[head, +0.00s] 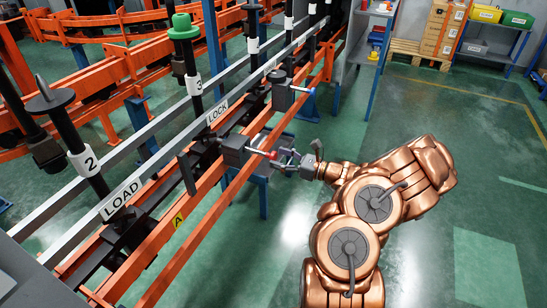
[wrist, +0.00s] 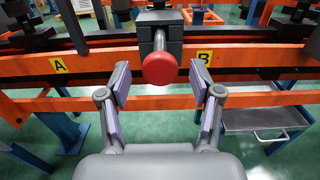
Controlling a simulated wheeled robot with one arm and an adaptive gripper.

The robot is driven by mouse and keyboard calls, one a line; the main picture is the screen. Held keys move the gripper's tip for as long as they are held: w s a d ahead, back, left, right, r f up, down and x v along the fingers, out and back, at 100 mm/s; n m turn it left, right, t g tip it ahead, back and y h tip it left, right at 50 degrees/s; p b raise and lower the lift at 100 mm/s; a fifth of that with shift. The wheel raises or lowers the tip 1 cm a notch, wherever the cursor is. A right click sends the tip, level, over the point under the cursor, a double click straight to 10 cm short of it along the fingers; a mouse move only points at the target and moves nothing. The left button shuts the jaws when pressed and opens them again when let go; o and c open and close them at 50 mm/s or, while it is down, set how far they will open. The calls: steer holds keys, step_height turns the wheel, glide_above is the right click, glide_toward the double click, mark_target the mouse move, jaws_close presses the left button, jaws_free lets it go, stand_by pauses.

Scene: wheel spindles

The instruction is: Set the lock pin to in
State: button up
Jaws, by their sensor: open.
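The lock pin shows as a red round knob (wrist: 158,70) on a short metal shaft that comes out of a dark block (wrist: 159,22) on the orange rail. In the head view the red knob (head: 273,155) sticks out to the right of its grey block (head: 236,150), near the LOCK label (head: 217,112). A stretch of bare shaft shows between knob and block. My gripper (wrist: 160,78) is open, with one finger pad on each side of the knob and a visible gap at both sides. In the head view my gripper (head: 286,158) is at the knob's right.
Yellow labels A (wrist: 59,65) and B (wrist: 204,56) flank the knob. Numbered spindles, such as the green-topped one (head: 184,32), stand behind. Clear green floor (head: 330,130) lies to the right.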

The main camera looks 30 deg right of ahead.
steer(key=shift+x, duration=1.3)
jaws_close()
